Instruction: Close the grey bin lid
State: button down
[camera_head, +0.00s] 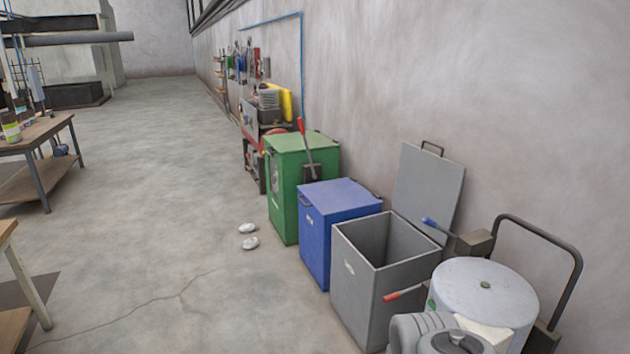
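The grey bin (358,290) stands against the right-hand wall at the lower right, with its top open and its inside looking empty. Its grey lid (428,188) stands up at the back, hinged open and leaning toward the wall. A dark handle (433,147) sits on the lid's upper edge. My gripper is not in view, so its state and distance from the lid do not show.
A blue bin (340,215) and a green bin (302,160), both shut, stand beyond the grey one. A pale drum (487,290) and a dark tubular handle (545,235) crowd its right. Two pale lumps (249,243) lie on the otherwise open floor at left.

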aim_at(428, 184)
jog(key=u, duration=0.6)
jog(key=i, duration=2.7)
jog(key=z, duration=1.05)
jog(key=i, duration=0.85)
jog(key=z, duration=0.9)
